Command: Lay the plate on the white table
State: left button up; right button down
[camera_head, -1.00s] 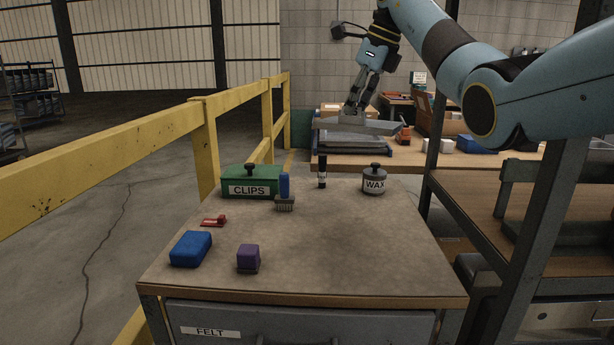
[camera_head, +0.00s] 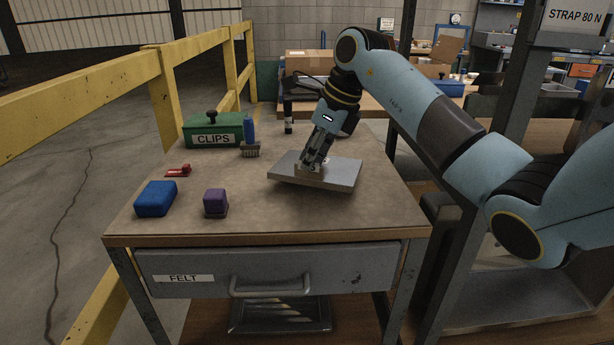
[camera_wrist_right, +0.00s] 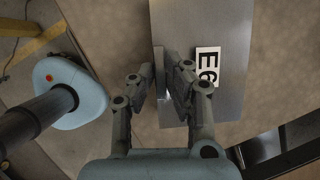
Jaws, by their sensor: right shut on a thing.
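The plate (camera_head: 343,173) is a flat grey metal slab with a raised grip piece on top. My right gripper (camera_head: 312,165) is shut on that piece and holds the plate over the right half of the table (camera_head: 250,215). The tabletop looks brownish grey, not white. The plate looks slightly tilted; I cannot tell whether its edge touches the top. In the right wrist view the plate (camera_wrist_right: 200,22) lies beyond the fingers (camera_wrist_right: 162,70), with a white label (camera_wrist_right: 207,65) partly hidden by a finger. My left gripper is not in view.
A green CLIPS box (camera_head: 213,132), a blue-handled brush (camera_head: 250,140), a red item (camera_head: 178,171), a blue block (camera_head: 156,198) and a purple block (camera_head: 215,203) occupy the left side. A black bottle (camera_head: 288,117) stands at the back. The table's front right is clear.

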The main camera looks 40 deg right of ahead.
jog(key=shift+a+f, duration=0.4)
notch_tip(320, 180, down, 4)
jog(key=shift+r, duration=0.1)
jog(key=c, duration=1.4)
grip_release()
jog(key=shift+s, duration=0.1)
jog(key=shift+o, duration=0.2)
jog(key=v, duration=1.2)
jog(key=shift+p, duration=0.3)
